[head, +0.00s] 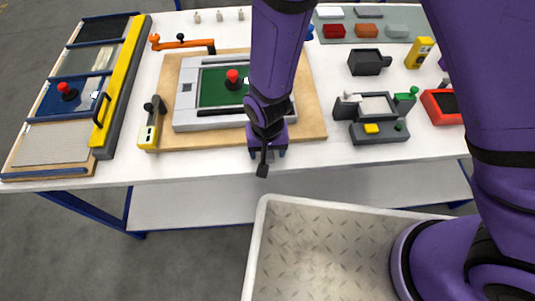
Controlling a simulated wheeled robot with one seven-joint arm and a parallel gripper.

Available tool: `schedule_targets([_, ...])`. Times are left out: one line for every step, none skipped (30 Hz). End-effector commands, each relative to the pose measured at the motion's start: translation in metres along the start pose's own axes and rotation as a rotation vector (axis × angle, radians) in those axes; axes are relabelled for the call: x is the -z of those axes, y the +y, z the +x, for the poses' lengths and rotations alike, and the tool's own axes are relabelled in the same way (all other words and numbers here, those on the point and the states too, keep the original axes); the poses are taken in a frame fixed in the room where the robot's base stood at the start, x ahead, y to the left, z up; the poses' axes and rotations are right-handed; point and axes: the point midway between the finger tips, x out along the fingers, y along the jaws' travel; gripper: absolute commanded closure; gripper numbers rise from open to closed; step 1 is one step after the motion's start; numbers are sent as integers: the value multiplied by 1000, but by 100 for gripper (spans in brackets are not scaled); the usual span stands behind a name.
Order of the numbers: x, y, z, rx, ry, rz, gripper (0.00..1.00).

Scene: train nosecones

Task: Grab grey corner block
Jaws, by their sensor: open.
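My gripper (267,154) is purple and dark, and points down at the front edge of the white table (210,171). Its jaws are open with nothing seen between them. It is in front of the tan board (310,120) and the light grey frame with a green panel (215,88). My arm hides part of that frame and its right side. I cannot tell for sure which thing is the grey corner block. A small pale grey block (397,31) lies on the grey-green mat at the back right, well away from my gripper.
The mat (350,39) also holds red (333,31) and orange (366,31) blocks. A dark grey block (366,63) and a grey fixture (378,132) stand right of my gripper. A panelled rack (60,145) stands left.

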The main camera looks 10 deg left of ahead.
Motion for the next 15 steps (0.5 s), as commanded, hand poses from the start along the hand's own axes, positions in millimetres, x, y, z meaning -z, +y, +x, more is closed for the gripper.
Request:
schedule_targets([0,0,0,0,0,0,34])
schedule_targets([0,0,0,0,0,0,34])
schedule_targets([0,0,0,0,0,0,34])
schedule_targets([0,0,0,0,0,0,34])
schedule_targets([0,0,0,0,0,0,34])
schedule_targets([0,0,0,0,0,0,34])
schedule_targets([0,0,0,0,0,0,41])
schedule_targets([0,0,0,0,0,0,48])
schedule_targets([0,0,0,0,0,0,57])
schedule_targets([0,0,0,0,0,0,64])
schedule_targets([0,0,0,0,0,0,71])
schedule_targets([0,0,0,0,0,0,80])
schedule_targets([0,0,0,0,0,0,87])
schedule_targets([0,0,0,0,0,0,87])
schedule_targets([0,0,0,0,0,0,87])
